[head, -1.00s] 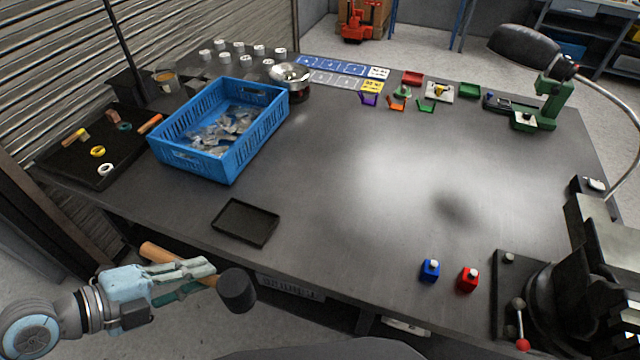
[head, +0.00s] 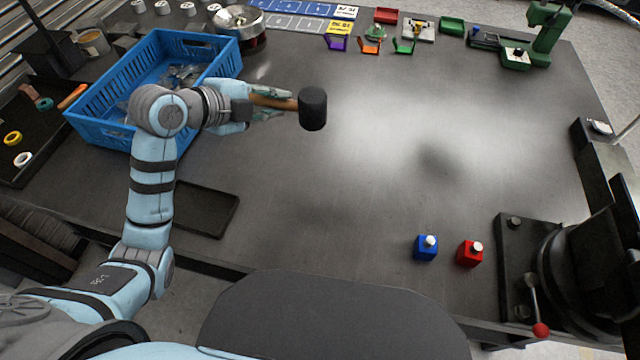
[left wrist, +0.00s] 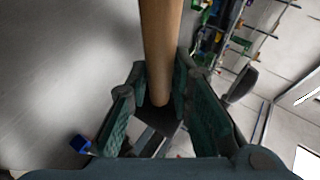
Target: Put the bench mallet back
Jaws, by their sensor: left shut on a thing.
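The bench mallet has a black head (head: 312,108) and a wooden handle (head: 272,101). My left gripper (head: 262,104) is shut on the handle and holds the mallet above the bench, just right of the blue crate. In the left wrist view the wooden handle (left wrist: 160,45) runs between the green finger pads of the left gripper (left wrist: 158,95). A shallow black tray (head: 207,209) lies empty on the bench, partly behind my left arm. My right gripper is not in view.
The blue crate (head: 92,128) holds clear pieces. A blue block (head: 426,249) and a red block (head: 469,254) stand near the front edge, beside a black machine (head: 565,265). Small coloured bins (head: 403,46) line the back. The bench's middle is clear.

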